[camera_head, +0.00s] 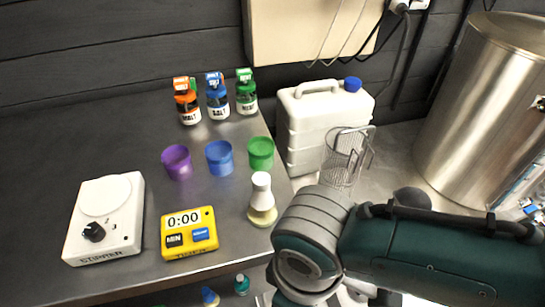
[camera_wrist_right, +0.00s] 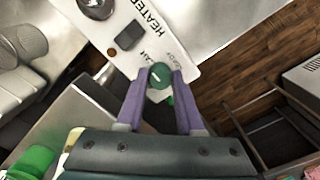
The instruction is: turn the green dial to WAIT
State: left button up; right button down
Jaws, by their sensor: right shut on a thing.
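The green dial (camera_wrist_right: 159,73) is on the front of a white panel marked HEATER (camera_wrist_right: 133,35) in the right wrist view. A pale pointer mark shows on its face, slanting toward the upper right. Small printed labels sit on the panel just beyond the dial; they are too blurred to read surely, so I cannot tell which one the mark faces. My right gripper (camera_wrist_right: 160,80) has its two purple fingers closed on either side of the dial. In the head view my right arm hides the dial and the panel. My left gripper is not in view.
The metal worktop (camera_head: 130,145) holds a white stirrer (camera_head: 104,220), a yellow timer (camera_head: 188,233), a flask (camera_head: 262,200), coloured cups and bottles. A white jerrycan (camera_head: 325,125) and a steel vessel (camera_head: 490,105) stand to the right. A dark square switch (camera_wrist_right: 129,35) is on the panel.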

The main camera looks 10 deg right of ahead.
dwell(0.4)
jog(key=c, duration=0.5)
grip_release()
jog(key=shift+c, duration=0.2)
notch_tip(320, 180, up, 10)
jog(key=p, duration=0.3)
